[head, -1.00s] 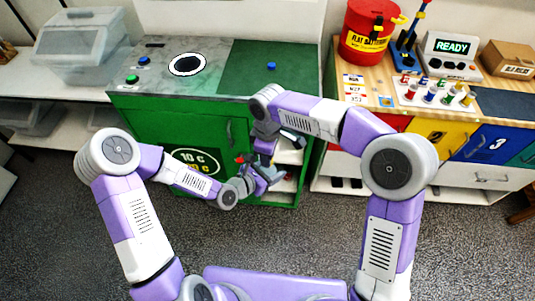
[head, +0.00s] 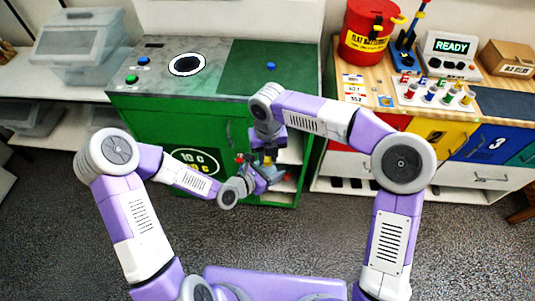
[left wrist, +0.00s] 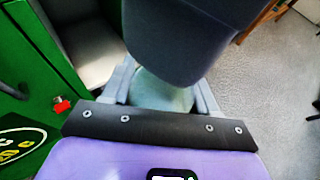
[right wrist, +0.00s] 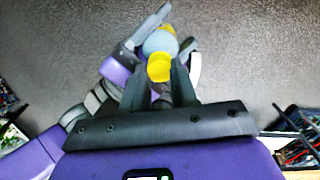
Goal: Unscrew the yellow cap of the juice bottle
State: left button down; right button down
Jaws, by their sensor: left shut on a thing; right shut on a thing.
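The juice bottle (left wrist: 165,92) is pale green in the left wrist view, where my left gripper (left wrist: 163,98) is shut around it. In the right wrist view the bottle (right wrist: 160,43) looks pale blue, and its yellow cap (right wrist: 158,68) faces my right gripper. My right gripper (right wrist: 160,82) is shut on the yellow cap. The cap and bottle are in line; I cannot tell whether there is a gap between them. In the head view my left gripper (head: 264,176) and right gripper (head: 268,154) meet in front of the green cabinet, hiding most of the bottle.
The green cabinet (head: 145,118) with a round hole (head: 187,65) in its top stands behind the grippers. A counter with a red bin (head: 368,28), READY device (head: 452,55) and coloured drawers is at right. A clear lidded box (head: 78,40) stands at left. Grey floor is open below.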

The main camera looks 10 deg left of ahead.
jog(key=n, duration=0.7)
jog(key=shift+w+r, duration=0.1)
jog(key=shift+w, duration=0.25)
jog(key=c, duration=0.9)
grip_release()
jog(key=shift+s, duration=0.15)
